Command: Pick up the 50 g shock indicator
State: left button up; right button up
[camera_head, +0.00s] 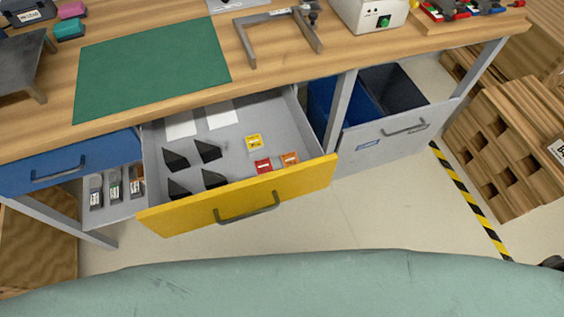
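An open drawer with a yellow front (240,197) sticks out below the workbench. Toward the right inside it lie three small labelled squares that look like shock indicators: a yellow one (253,142) farther back, a red one (263,166) near the front, and an orange one (289,159) to the right of the red. They lie apart from each other on the grey drawer floor. Their print is too small to read, so I cannot tell which is the 50 g one. Neither of my grippers is in view.
The drawer also holds black wedge-shaped pieces (211,180) and white cards (221,114). A blue-fronted drawer (57,166) and a tray of bottles (113,187) are at left. A grey bin drawer (384,139) stands open at right. Wooden pallets (515,150) are far right.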

aim_at(262, 167)
jog(key=j+z, duration=0.3)
jog(key=j, duration=0.15)
jog(key=k+j+z, duration=0.1)
jog(key=j+z, duration=0.2)
jog(key=j, duration=0.15)
jog(key=k+j+z, duration=0.15)
jog(key=j+z, duration=0.2)
jog(key=k+j+z, duration=0.15)
jog(key=j+z, duration=0.15)
jog(key=j, duration=0.15)
